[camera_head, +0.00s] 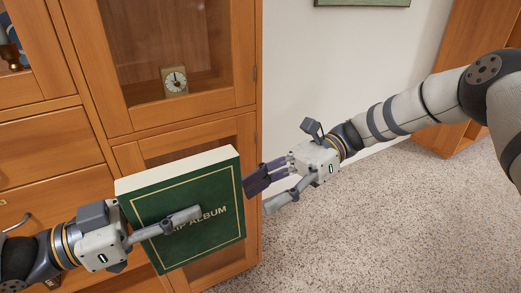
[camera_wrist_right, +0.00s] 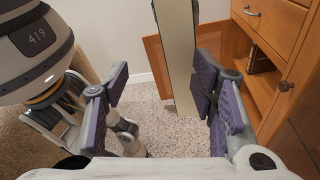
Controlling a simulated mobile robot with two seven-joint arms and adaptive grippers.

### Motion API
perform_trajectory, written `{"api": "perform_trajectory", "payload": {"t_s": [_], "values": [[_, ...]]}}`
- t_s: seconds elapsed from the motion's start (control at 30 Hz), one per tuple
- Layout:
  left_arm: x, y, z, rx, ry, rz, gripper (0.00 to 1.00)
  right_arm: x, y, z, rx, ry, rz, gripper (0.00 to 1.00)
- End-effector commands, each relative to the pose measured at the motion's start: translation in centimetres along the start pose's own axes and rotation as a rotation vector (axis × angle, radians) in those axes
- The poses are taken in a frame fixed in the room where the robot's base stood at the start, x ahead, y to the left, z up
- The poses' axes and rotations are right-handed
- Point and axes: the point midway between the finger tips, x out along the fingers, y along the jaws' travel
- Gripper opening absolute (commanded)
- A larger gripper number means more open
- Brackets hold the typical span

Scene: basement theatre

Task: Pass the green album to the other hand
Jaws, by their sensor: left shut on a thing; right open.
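The green album (camera_head: 205,185) is a thick book with gold lettering and border and cream page edges. It is held upright and slightly tilted in front of the wooden cabinet in the head view. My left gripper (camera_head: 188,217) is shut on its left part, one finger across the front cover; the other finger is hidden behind. My right gripper (camera_head: 259,196) is open and empty, just right of the album's right edge, fingers pointing at it. In the right wrist view the album's cream edge (camera_wrist_right: 177,60) shows between the spread fingers (camera_wrist_right: 160,95), nearer the right one.
The wooden cabinet (camera_head: 185,125) with glass doors and drawers stands close behind the album; a small clock (camera_head: 174,80) is inside. Another wooden unit (camera_head: 465,85) stands at the right. Speckled carpet (camera_head: 370,220) lies open at lower right.

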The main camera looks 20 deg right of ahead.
Motion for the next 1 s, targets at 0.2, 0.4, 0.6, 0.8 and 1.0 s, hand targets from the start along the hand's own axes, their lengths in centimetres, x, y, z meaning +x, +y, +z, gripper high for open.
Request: {"api": "perform_trajectory", "payload": {"t_s": [0.2, 0.4, 0.6, 0.8, 1.0], "values": [[0.0, 0.0, -0.1, 0.001, 0.004, 0.000, 0.00, -1.6, -1.2, 6.4, -0.204, -0.165, -0.031, 0.52], [0.0, 0.0, -0.1, 0.001, 0.004, 0.000, 0.00, 1.1, -1.2, 7.5, -0.223, -0.180, -0.029, 0.52], [0.0, 0.0, -0.1, 0.002, 0.004, 0.000, 0.00, 6.0, -1.3, 8.2, -0.221, -0.177, -0.030, 0.52], [0.0, 0.0, -0.2, 0.002, 0.004, 0.000, 0.00, 9.2, -1.4, 8.8, -0.220, -0.177, -0.032, 0.52], [0.0, 0.0, -0.2, 0.002, 0.004, 0.000, 0.00, 10.2, -1.4, 8.9, -0.220, -0.177, -0.034, 0.52]]}}
